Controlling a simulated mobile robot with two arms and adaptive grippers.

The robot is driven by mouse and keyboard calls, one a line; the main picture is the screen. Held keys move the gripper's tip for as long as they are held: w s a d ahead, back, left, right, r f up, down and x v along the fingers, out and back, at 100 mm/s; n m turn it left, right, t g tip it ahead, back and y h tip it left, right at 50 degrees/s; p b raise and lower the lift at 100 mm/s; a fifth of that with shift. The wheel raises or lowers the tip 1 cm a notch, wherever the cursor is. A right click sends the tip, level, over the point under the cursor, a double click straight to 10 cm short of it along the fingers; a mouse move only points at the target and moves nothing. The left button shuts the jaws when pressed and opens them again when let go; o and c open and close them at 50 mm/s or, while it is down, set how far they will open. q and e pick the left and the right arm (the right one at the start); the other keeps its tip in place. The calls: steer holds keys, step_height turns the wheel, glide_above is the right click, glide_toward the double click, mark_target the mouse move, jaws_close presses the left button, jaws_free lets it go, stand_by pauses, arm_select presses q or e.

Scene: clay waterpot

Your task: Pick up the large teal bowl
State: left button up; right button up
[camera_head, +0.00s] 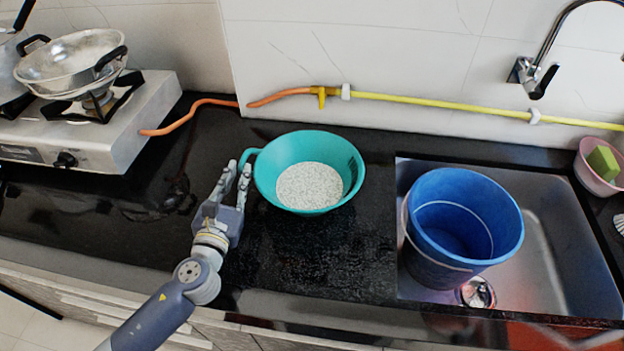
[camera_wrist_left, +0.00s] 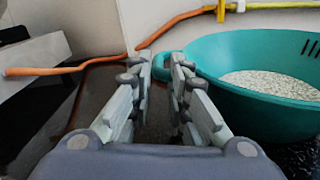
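The large teal bowl (camera_head: 266,176) stands upright on the black counter in the middle of the head view, with pale speckled grains (camera_head: 309,186) inside. A small handle (camera_head: 247,157) sticks out from its left rim. My left gripper (camera_head: 238,172) is just left of the bowl, close to the handle, with its two fingers apart and nothing between them. In the left wrist view the bowl (camera_wrist_left: 225,85) is right of the fingers (camera_wrist_left: 160,75), and its handle (camera_wrist_left: 163,65) shows just beyond the fingertips. My right gripper is not in view.
A blue bucket (camera_head: 425,262) stands in the steel sink (camera_head: 555,235) to the right. A gas stove (camera_head: 130,110) with a pan (camera_head: 75,62) is at the left. An orange hose (camera_head: 200,103) runs behind. The counter (camera_head: 310,255) before the bowl is clear.

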mark_target(243, 160)
arm_select(q)
steer(key=shift+w+a, duration=0.1)
steer(key=shift+w, duration=0.2)
steer(key=w, duration=0.3)
steer(key=shift+w+d+r+p, duration=0.1)
steer(key=shift+w+d+p, duration=0.2)
steer(key=shift+w+d, duration=0.1)
steer(key=shift+w, duration=0.3)
jaws_close()
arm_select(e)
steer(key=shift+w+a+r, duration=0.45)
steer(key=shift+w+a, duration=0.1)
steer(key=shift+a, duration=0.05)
